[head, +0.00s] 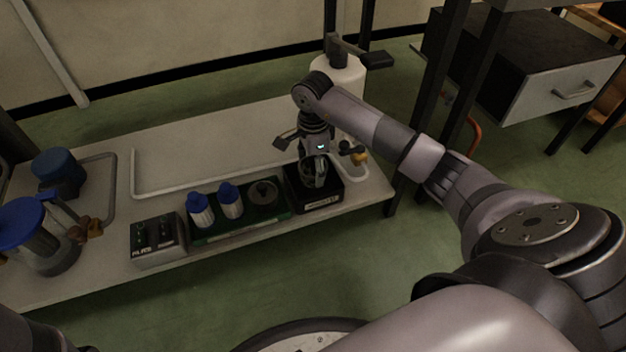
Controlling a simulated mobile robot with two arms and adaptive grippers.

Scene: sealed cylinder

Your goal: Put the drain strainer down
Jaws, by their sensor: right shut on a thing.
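My right gripper (316,182) points down over a black square stand (318,203) with a white label on its front. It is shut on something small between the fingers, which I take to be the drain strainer. The fingers and their shadow hide most of it, and I cannot tell whether it touches the stand. My left gripper is not in view.
A green tray (240,229) left of the stand holds two blue-capped bottles (201,213) and a dark round part (263,192). A grey switch box (157,240), blue-lidded vessels (60,172) and a white cylinder (346,82) share the bench (90,273). Its front strip is clear.

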